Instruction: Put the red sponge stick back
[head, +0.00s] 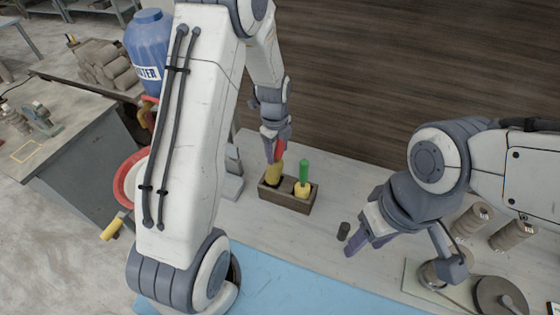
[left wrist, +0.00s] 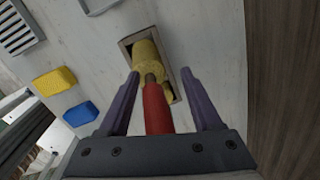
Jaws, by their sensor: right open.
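The red sponge stick has a red handle (left wrist: 157,108) and a yellow sponge head (head: 275,172). Its head is at the left compartment of the wooden box (head: 289,204) and sticks up above the rim. Its depth inside is hard to tell. My left gripper (head: 277,150) is over the box with its fingers on both sides of the red handle. In the left wrist view a gap shows between the handle and each finger. A green-handled sponge stick (head: 304,172) stands in the right compartment. My right gripper (head: 354,243) is open and empty, right of the box.
Thread-like spools (head: 471,220) and a board are at the right. A yellow block (left wrist: 54,81) and a blue block (left wrist: 80,114) lie on the table. A blue mat (head: 300,285) covers the front.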

